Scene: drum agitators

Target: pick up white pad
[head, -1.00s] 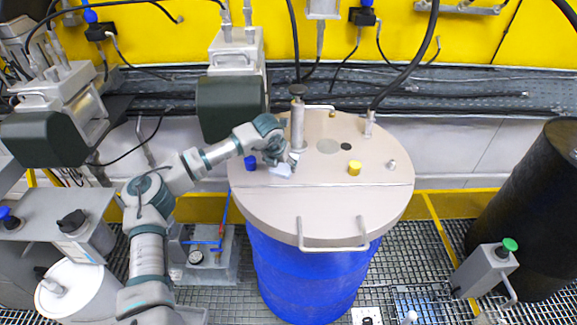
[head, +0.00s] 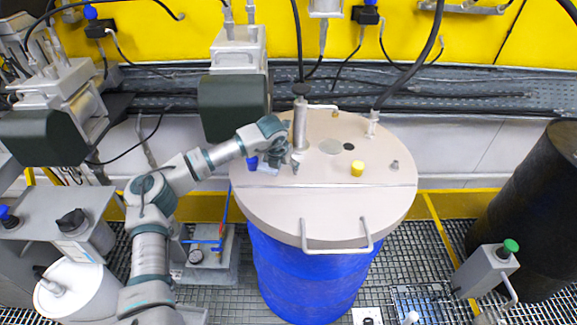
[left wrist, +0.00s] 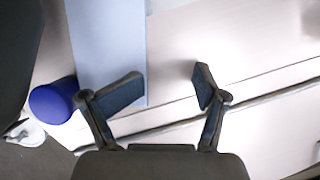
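The white pad (left wrist: 108,40) shows in the left wrist view as a pale bluish-white flat strip, running from the top edge down to beside the left finger. In the head view the pad (head: 268,169) is a small pale patch on the drum lid, partly hidden by my gripper. My left gripper (left wrist: 168,82) is open, with nothing between its fingers. Its left finger overlaps the pad's lower right corner, and its right finger is over bare lid. I cannot tell whether it touches the pad. In the head view the left gripper (head: 281,158) is low over the lid. My right gripper is not in view.
The beige lid (head: 330,205) tops a blue drum (head: 300,275). A blue cap (left wrist: 52,100) is close left of the gripper. A metal post (head: 300,125) stands just right of it. A yellow cap (head: 357,169) and a front handle (head: 337,248) are farther off.

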